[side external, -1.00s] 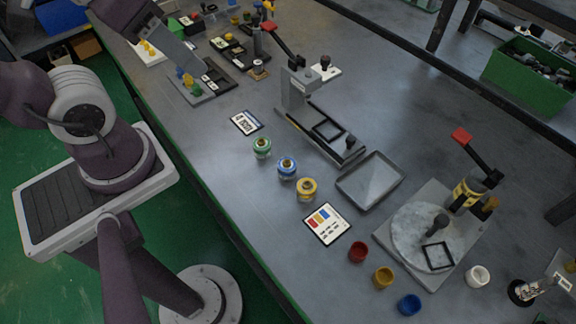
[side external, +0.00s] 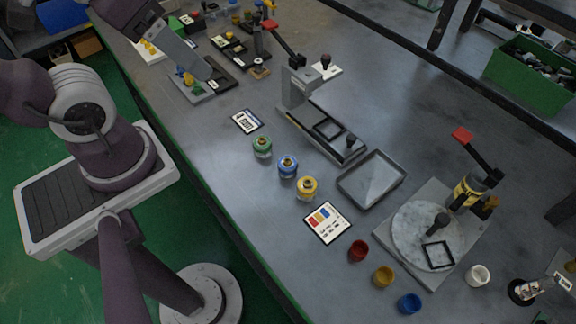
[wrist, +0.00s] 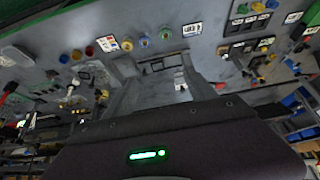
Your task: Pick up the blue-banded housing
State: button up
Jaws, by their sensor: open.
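The blue-banded housing (side external: 287,167) stands upright on the grey bench, between the green-banded housing (side external: 262,147) and the yellow-banded housing (side external: 307,188). It also shows small in the wrist view (wrist: 145,41). My gripper (side external: 206,76) is at the upper left of the side view, above the bench and well apart from the blue-banded housing. In the wrist view my gripper (wrist: 160,76) is open, with its two grey fingers spread. The fingertips are hard to make out in the side view.
A press fixture (side external: 300,92) stands behind the housings, and an empty grey tray (side external: 371,181) lies to their right. Printed cards (side external: 327,222) lie beside the row. Red, yellow and blue cups (side external: 409,304) and a round-plate fixture (side external: 407,232) are at the lower right.

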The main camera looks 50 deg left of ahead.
jog(key=w+a+f+m+g+y, duration=0.1)
jog(key=w+a+f+m+y, duration=0.1)
jog(key=w+a+f+m, duration=0.75)
jog(key=m+h, duration=0.4)
jog(key=h, duration=0.4)
send_near(283, 161)
jog(key=shift+n+g, duration=0.25)
jog(key=shift+g, duration=0.15)
jog(key=w+f, duration=0.2)
jog(key=f, duration=0.1)
jog(key=w+a+f, duration=0.1)
jog(key=f, duration=0.1)
jog(key=s+d+h, duration=0.1)
jog(key=s+d+t+h, duration=0.1)
jog(key=h, duration=0.1)
jog(key=shift+f+n+t, duration=0.3)
jog(key=shift+n, duration=0.1)
jog(key=shift+s+r+n+t+h, duration=0.2)
jog(key=shift+s+n+t+h, duration=0.15)
jog(key=shift+n+t+h, duration=0.25)
jog(key=x, duration=0.7)
jog(key=shift+w+a+r, duration=0.15)
jog(key=shift+w, duration=0.15)
grip_shut()
